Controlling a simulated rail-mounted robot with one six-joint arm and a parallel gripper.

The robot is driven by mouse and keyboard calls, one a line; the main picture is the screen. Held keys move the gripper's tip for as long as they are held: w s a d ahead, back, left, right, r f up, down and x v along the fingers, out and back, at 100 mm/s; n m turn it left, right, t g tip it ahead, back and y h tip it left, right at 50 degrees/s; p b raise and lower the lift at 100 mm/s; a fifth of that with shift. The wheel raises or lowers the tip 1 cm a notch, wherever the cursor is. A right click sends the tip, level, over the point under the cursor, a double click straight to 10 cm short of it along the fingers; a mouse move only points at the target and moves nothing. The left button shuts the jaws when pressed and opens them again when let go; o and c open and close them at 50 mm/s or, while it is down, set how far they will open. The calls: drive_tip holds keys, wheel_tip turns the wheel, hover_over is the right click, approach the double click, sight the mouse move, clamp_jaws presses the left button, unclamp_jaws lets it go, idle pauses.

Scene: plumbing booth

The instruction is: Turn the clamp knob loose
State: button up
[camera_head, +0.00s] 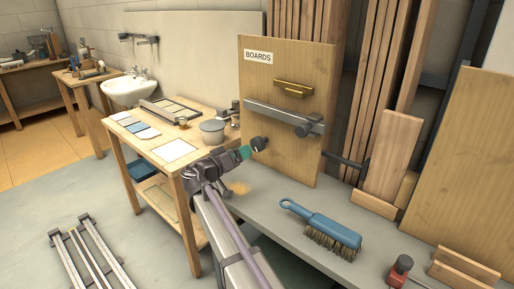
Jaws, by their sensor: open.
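An upright wooden panel marked "BOARDS" (257,58) stands behind the grey bench. A grey metal clamp bar (270,114) crosses its front. A dark grey round knob (304,129) sits towards the bar's right end, and looks like the clamp knob. My arm reaches in from below, and my gripper (259,144) is its dark tip past a teal band. It is in front of the panel, left of and slightly lower than the knob, and apart from it. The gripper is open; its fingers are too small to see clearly. Nothing shows held in it.
A brass handle (293,89) is on the panel above the bar. A blue brush (322,230) lies on the grey bench (272,208). Upright boards (391,155) stand at right. A wooden table (150,158) with a grey pot (212,131) is at left.

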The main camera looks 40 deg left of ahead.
sight(254, 145)
drive_tip(key=w, duration=0.9)
drive_tip(key=shift+w+d, duration=0.2)
drive_tip(key=shift+w, duration=0.1)
drive_tip(key=shift+c, duration=0.3)
drive_tip(key=c, duration=0.9)
drive_tip(key=shift+o, duration=0.2)
